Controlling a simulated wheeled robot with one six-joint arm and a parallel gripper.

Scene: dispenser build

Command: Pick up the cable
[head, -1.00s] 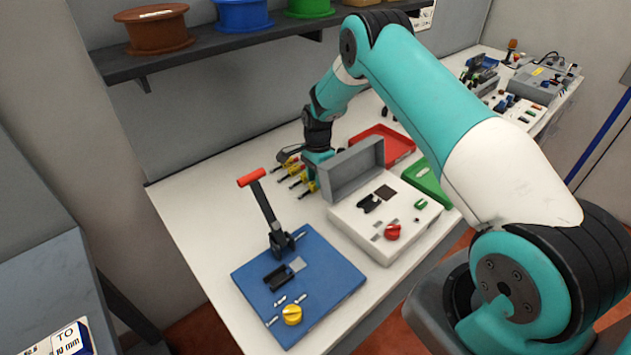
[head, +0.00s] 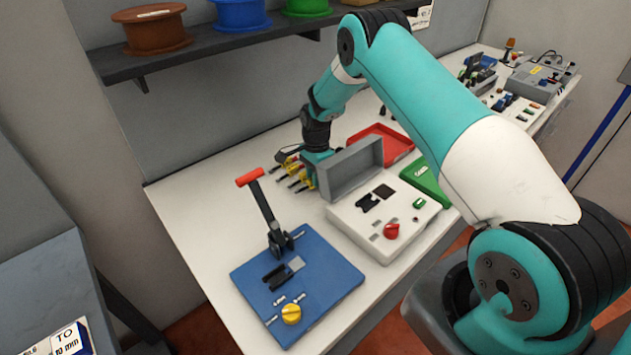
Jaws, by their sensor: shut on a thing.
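My gripper (head: 318,165) is at the back of the white table, behind the raised grey lid of the white box. Its teal body shows, pointing down, and the lid covers much of its lower end. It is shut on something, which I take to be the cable. The fingertips and the cable itself cannot be made out. Several yellow items with black ends (head: 295,172) stick out just left of the gripper, close to it or touching.
The white box (head: 383,218) with a red knob stands in front of the gripper. A blue board (head: 325,283) with a red-handled lever (head: 262,207) is at front left. Red (head: 386,140) and green (head: 427,178) trays lie right. Spools (head: 155,28) stand on the shelf above.

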